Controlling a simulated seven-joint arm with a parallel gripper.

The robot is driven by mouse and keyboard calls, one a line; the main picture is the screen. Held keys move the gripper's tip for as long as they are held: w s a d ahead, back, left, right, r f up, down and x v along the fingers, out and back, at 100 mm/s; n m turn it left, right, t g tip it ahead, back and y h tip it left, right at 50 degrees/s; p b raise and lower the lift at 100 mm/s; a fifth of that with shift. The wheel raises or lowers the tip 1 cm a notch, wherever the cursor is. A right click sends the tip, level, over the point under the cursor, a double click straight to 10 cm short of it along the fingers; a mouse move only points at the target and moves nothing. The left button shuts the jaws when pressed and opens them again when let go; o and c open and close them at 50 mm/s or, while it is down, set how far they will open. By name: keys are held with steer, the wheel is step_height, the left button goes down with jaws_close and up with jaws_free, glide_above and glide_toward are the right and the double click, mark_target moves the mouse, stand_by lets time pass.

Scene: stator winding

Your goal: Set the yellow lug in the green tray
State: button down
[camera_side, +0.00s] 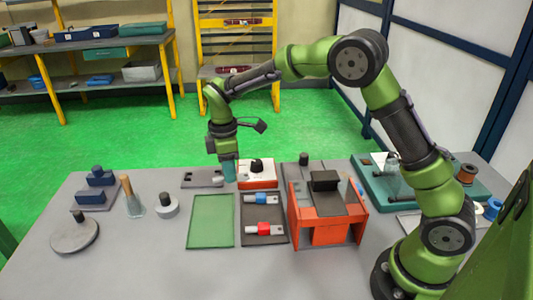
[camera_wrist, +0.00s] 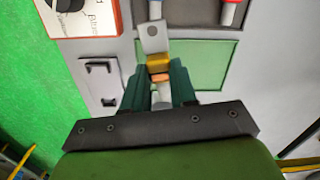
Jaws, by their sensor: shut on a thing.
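The yellow lug (camera_wrist: 158,64), with a flat grey tongue with a hole, is held between the fingers of my gripper (camera_wrist: 159,86) in the wrist view. My gripper is shut on it. In the side view my gripper (camera_side: 228,172) points down behind the green tray, and the lug cannot be made out there. The green tray (camera_side: 211,222) is flat, shallow and empty on the table. It also shows in the wrist view (camera_wrist: 208,62), behind and to the right of the lug.
A dark tray (camera_side: 264,235) holding a blue lug (camera_side: 262,199) and a red lug (camera_side: 264,228) is right of the green tray. A white-and-orange box (camera_side: 257,182) with a black knob stands behind it. A red fixture (camera_side: 328,215) stands further right. A slotted grey plate (camera_side: 203,178) is close to my gripper.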

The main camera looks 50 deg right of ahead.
steer(key=r+m, duration=0.1)
glide_above(212, 208)
steer(key=shift+m, duration=0.5)
step_height(212, 208, down, 9)
steer(key=shift+f, duration=0.2)
steer(key=shift+f, duration=0.2)
steer(key=c, duration=0.9)
jaws_free()
steer(key=shift+r, duration=0.2)
